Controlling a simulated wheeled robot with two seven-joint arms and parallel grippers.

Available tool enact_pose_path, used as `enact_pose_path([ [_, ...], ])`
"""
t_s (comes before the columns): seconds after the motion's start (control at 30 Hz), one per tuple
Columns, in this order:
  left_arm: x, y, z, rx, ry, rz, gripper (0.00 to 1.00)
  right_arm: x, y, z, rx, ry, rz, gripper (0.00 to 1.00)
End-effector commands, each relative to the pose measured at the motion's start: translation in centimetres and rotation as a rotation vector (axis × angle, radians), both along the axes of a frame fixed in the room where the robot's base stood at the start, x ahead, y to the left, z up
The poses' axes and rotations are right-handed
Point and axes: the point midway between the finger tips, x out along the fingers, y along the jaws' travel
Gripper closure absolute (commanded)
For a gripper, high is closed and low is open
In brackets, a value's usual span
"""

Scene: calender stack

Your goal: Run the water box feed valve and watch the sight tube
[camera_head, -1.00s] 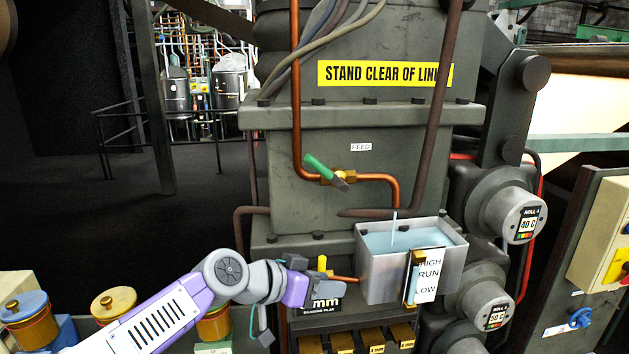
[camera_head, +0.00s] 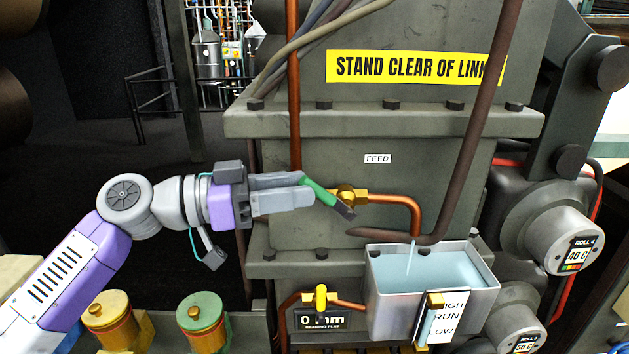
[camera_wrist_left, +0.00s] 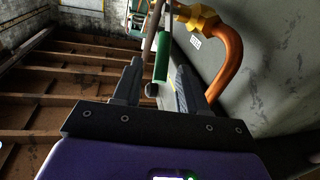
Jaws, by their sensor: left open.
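The feed valve (camera_head: 347,195) is brass on a copper pipe, with a slanted green lever (camera_head: 319,190), below the FEED label (camera_head: 377,158). My left gripper (camera_head: 308,190) is at the lever, open; in the left wrist view the green lever (camera_wrist_left: 162,58) shows between the fingers (camera_wrist_left: 160,78). I cannot tell whether they touch it. A thin water stream (camera_head: 411,255) falls from the pipe into the metal water box (camera_head: 385,315), which holds pale blue water (camera_head: 440,270). The sight tube (camera_head: 427,322) stands on the box front beside a HIGH, RUN, LOW card (camera_head: 449,317). My right gripper is out of view.
A small yellow-handled valve (camera_head: 321,297) sits left of the box above a 0 mm display (camera_head: 318,320). Roll gauges (camera_head: 577,252) are at right. Two round-topped pots (camera_head: 203,312) stand lower left.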

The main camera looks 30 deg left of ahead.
Motion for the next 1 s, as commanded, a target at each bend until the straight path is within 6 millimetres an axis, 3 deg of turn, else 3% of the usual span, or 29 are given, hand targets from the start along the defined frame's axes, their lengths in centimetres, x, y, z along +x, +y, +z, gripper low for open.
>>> enact_pose_path([
  [0.2,1.8,-1.9,0.0,0.000,0.001,0.000,0.58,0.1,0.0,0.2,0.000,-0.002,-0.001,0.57],
  [0.53,2.2,-2.3,0.0,-0.001,0.001,0.001,0.58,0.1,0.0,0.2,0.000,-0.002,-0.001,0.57],
  [0.57,2.2,-2.3,0.0,0.000,0.001,0.001,0.59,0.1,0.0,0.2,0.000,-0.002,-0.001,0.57],
  [0.83,2.1,-2.3,0.0,0.001,0.001,0.000,1.00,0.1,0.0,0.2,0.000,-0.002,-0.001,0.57],
  [1.0,2.1,-2.3,0.0,0.000,0.000,0.000,1.00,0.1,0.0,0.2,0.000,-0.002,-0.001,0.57],
])
